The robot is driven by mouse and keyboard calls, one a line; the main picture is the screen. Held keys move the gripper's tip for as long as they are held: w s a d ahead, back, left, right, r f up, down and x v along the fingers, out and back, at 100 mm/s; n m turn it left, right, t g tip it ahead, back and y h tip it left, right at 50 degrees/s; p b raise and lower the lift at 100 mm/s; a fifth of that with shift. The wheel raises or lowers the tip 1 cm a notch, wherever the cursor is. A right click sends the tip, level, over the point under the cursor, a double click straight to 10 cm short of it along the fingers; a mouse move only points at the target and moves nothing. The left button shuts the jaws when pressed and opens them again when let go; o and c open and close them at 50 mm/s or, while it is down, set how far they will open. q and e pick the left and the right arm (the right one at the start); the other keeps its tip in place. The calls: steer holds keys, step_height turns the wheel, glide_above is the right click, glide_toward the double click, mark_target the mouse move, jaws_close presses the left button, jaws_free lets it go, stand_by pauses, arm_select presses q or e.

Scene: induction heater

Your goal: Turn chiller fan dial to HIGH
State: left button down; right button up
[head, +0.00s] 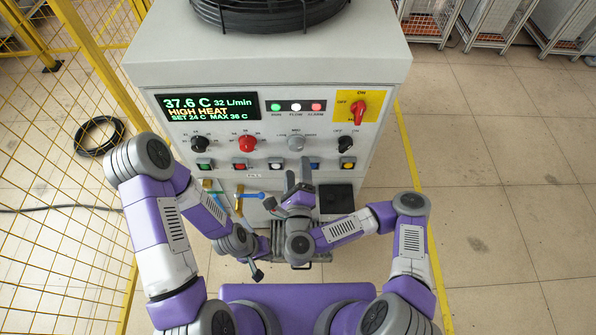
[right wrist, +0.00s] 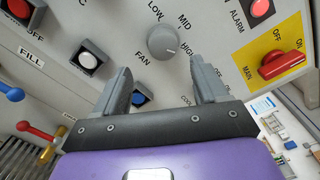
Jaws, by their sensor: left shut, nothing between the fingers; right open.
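The chiller's grey fan dial (head: 296,142) sits on the sloped front panel, below the indicator lights. In the right wrist view the dial (right wrist: 163,42) shows under the labels LOW and MID, with FAN printed beside it. My right gripper (head: 298,174) is open below the dial in the head view. In the right wrist view its fingers (right wrist: 161,88) are spread and empty, with the dial beyond and between them, apart from them. My left gripper (head: 257,274) is shut and empty, low in front of the chiller.
A red dial (head: 247,144) and black dials (head: 198,142) (head: 346,144) flank the fan dial. A red main switch (head: 358,112) is at upper right. Several push buttons run below. Blue-handled valve (head: 250,195) is at lower left. The display (head: 207,106) reads HIGH HEAT. Yellow fencing (head: 95,60) stands left.

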steer(key=shift+s+d+r, duration=0.1)
steer(key=shift+s+r, duration=0.1)
steer(key=shift+s, duration=0.05)
stand_by(0.6)
